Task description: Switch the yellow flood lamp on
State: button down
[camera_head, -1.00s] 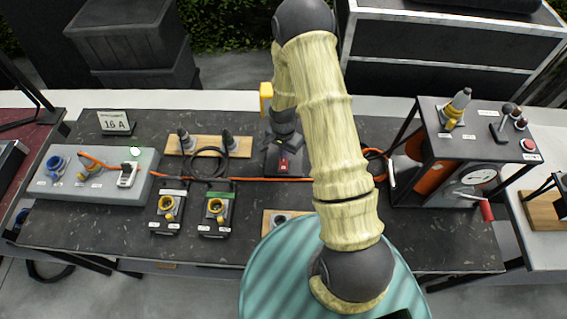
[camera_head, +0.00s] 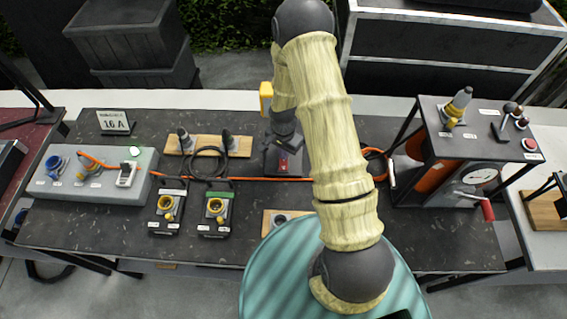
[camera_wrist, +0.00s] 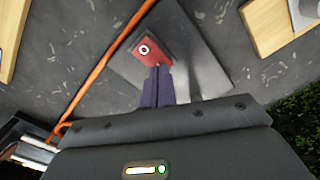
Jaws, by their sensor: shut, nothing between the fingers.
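The yellow flood lamp (camera_head: 266,96) shows in the head view as a small yellow housing, partly hidden behind my arm. Below it, a dark base (camera_head: 271,160) stands on the table and carries a red switch (camera_head: 284,164). In the wrist view the red switch (camera_wrist: 146,49) has a white ring mark at one end, and the base plate (camera_wrist: 205,72) around it looks grey. My gripper (camera_wrist: 158,70) is shut and empty, with its fingertips at the near end of the red switch. I cannot tell whether they touch it. The lamp's front is hidden.
An orange cable (camera_head: 250,179) runs along the table past the base. Left are socket boxes (camera_head: 215,213), a wooden board with plugs (camera_head: 205,146) and a grey panel (camera_head: 60,185). A dark frame with a gauge (camera_head: 470,150) stands right.

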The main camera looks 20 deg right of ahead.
jog(key=shift+f+b, duration=0.4)
jog(key=shift+f, duration=0.2)
dwell(0.4)
jog(key=shift+r+p, duration=2.3)
jog(key=shift+r, duration=1.25)
jog(key=s+r+n+t+b, duration=0.1)
jog(key=s+r+n+b, duration=0.1)
jog(key=s+r+n, duration=0.2)
jog(key=s+r+n+t+b, duration=0.1)
jog(key=s+r+n, duration=0.4)
jog(key=s+r, duration=0.5)
notch_tip(320, 180, up, 5)
jog(key=shift+s+r+n+t+b, duration=0.1)
jog(key=shift+s+n+t+b, duration=0.15)
jog(key=shift+b, duration=0.55)
